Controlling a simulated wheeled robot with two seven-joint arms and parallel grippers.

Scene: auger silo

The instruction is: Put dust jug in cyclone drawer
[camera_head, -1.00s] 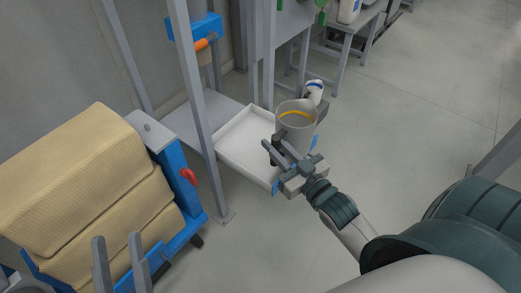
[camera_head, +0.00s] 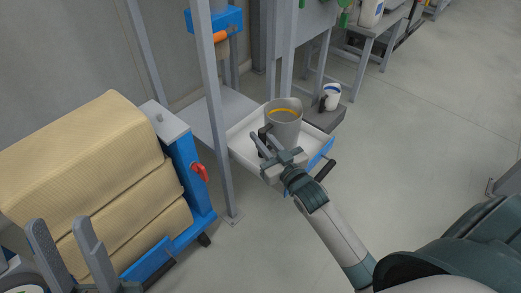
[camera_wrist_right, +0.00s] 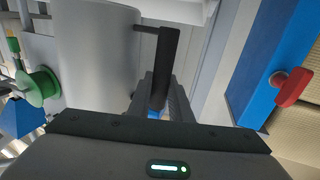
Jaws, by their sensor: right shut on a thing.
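The dust jug is a grey cup (camera_head: 284,128) with a yellow band and a dark handle. It is upright, over the inside of the white cyclone drawer (camera_head: 239,150), which is pulled out and has a blue front. I cannot tell whether its base touches the drawer floor. My right gripper (camera_head: 264,144) is shut on the jug's handle. In the right wrist view, the dark handle (camera_wrist_right: 166,66) lies between the fingers (camera_wrist_right: 155,95) and the jug wall (camera_wrist_right: 95,60) fills the left. My left gripper (camera_head: 62,242) is open and empty at lower left.
A grey post (camera_head: 211,110) stands left of the drawer. A blue cart with tan sacks (camera_head: 85,165) and a red lever (camera_head: 200,172) stands further left. A white container with a blue band (camera_head: 331,97) stands on a grey surface behind the drawer. The floor at right is clear.

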